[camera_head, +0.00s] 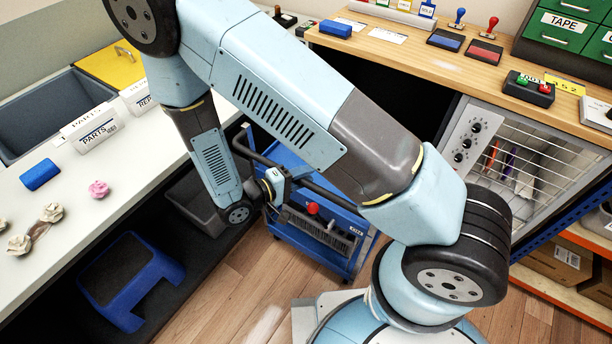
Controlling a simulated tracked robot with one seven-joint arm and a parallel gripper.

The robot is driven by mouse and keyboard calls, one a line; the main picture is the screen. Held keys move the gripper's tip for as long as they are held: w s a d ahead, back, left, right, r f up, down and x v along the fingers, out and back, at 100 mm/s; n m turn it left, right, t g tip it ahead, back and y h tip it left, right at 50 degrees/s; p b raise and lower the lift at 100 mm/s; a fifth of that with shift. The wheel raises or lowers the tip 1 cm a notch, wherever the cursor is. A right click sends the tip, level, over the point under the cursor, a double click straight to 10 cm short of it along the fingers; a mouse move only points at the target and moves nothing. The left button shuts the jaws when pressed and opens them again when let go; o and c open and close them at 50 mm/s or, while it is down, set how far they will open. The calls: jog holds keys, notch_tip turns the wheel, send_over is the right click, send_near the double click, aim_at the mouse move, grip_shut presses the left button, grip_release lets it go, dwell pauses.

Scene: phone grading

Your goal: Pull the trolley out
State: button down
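The blue trolley (292,238) stands on the floor in the gap between the left counter and the right workbench. Its black bar handle (323,194) curves across its near upper side. A red knob and a dark slotted panel show on its front, below the handle. My arm reaches over from the right and bends down to the trolley. My gripper (279,181) is at the handle, near its middle, and looks to be touching or very close to it. The fingers are too small and partly hidden, so their closure is unclear. My arm hides part of the trolley.
A blue step stool (132,275) and a grey bin (196,205) sit under the left counter (100,200). A metal oven-like cabinet (520,150) stands under the right workbench (430,58). Wooden floor (228,280) is clear in front of the trolley, up to my base.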

jog(key=c, duration=1.2)
grip_release()
jog(key=shift+w+a+f, duration=0.1)
jog(key=shift+a+f, duration=0.05)
jog(key=shift+o, duration=1.2)
jog(key=v, duration=1.3)
jog(key=shift+a, duration=0.25)
jog(key=shift+r, duration=0.25)
